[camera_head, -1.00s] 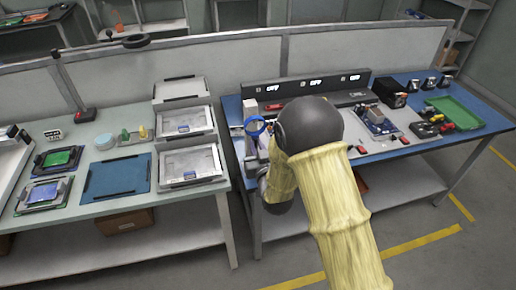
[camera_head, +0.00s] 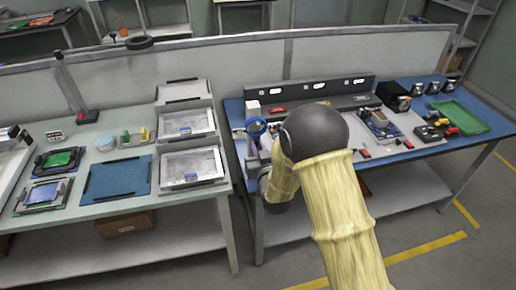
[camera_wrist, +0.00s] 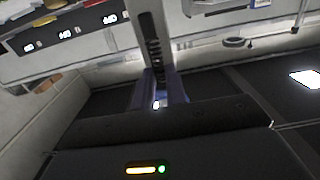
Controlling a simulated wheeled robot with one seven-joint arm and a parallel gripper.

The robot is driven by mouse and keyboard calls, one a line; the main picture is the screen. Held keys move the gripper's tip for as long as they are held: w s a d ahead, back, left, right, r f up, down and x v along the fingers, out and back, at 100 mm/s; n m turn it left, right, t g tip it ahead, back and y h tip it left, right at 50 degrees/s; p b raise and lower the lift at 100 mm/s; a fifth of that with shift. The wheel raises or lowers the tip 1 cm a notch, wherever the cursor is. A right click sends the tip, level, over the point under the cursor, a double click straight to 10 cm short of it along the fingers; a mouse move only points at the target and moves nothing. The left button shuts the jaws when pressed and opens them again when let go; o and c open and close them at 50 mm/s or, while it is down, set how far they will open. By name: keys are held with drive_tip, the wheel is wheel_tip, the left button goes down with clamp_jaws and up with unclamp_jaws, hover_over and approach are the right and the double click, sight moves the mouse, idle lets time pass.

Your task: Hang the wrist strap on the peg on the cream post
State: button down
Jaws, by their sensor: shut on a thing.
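The wrist strap (camera_head: 256,126) shows in the head view as a blue loop at the left end of the blue workbench. My gripper (camera_head: 254,151) is just below the loop, partly hidden by my arm, and is shut on the strap. In the wrist view, bluish strips (camera_wrist: 178,91) stand at my gripper (camera_wrist: 157,103), beside a grey upright part with a dark coil (camera_wrist: 155,50). A small cream block (camera_head: 252,107), possibly the cream post, stands just behind the loop. I cannot make out a peg, or whether the strap touches the post.
A dark console with lit displays (camera_head: 318,86) runs along the back of the blue bench. A circuit board (camera_head: 379,123), black cups and a green tray (camera_head: 459,115) lie to the right.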

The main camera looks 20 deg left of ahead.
drive_tip(key=c, duration=1.3)
unclamp_jaws()
drive_tip(key=shift+c, duration=0.2)
drive_tip(key=shift+s, duration=0.15)
drive_tip(key=p+v, duration=0.8)
drive_tip(key=v, duration=0.9)
drive_tip(key=shift+d, duration=0.15)
